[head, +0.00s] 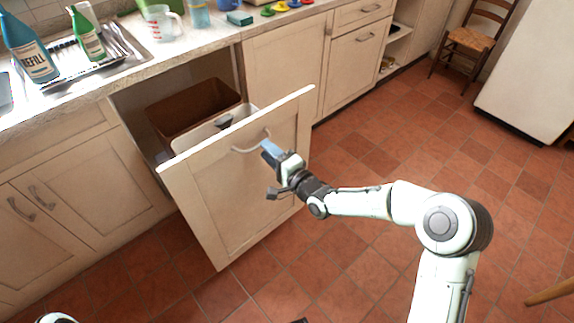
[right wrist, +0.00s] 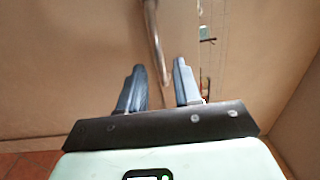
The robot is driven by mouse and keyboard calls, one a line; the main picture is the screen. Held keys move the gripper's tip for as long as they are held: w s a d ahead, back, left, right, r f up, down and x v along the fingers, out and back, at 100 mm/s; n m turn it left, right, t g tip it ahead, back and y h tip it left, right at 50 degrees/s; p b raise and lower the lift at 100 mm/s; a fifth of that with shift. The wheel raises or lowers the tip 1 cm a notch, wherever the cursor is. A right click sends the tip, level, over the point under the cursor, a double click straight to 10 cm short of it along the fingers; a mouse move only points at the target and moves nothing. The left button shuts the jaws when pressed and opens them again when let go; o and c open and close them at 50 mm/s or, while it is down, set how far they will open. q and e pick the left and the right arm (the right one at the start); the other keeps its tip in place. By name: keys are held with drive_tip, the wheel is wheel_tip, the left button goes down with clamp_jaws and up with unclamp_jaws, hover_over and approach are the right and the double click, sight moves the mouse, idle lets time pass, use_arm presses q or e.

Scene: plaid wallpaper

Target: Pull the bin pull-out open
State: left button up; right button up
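The bin pull-out (head: 225,195) is a cream panelled front standing well out from the counter, with its inside showing behind it. Its curved metal handle (head: 248,149) is near the top of the front. My right gripper (head: 268,148) is at the handle's right end. In the right wrist view, the fingers (right wrist: 160,82) stand apart, with the lower end of the handle (right wrist: 152,30) between their tips and a gap visible on each side. A brown bin (head: 190,108) and a pale bin (head: 213,128) show behind the front. My left gripper is out of view.
Closed cream cupboards (head: 80,185) flank the opening on the left, and more (head: 285,65) on the right. The counter above holds bottles, a dish rack and a measuring jug (head: 160,24). The tiled floor (head: 370,270) before the pull-out is clear. A chair (head: 470,40) stands far off.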

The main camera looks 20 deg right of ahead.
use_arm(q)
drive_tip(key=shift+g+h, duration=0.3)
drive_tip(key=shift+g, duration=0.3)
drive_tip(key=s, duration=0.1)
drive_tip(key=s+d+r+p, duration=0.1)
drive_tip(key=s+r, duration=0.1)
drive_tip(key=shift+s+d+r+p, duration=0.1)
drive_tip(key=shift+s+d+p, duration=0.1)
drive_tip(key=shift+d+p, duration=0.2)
use_arm(e)
drive_tip(key=v, duration=0.9)
drive_tip(key=shift+s, duration=0.2)
drive_tip(key=shift+d, duration=0.1)
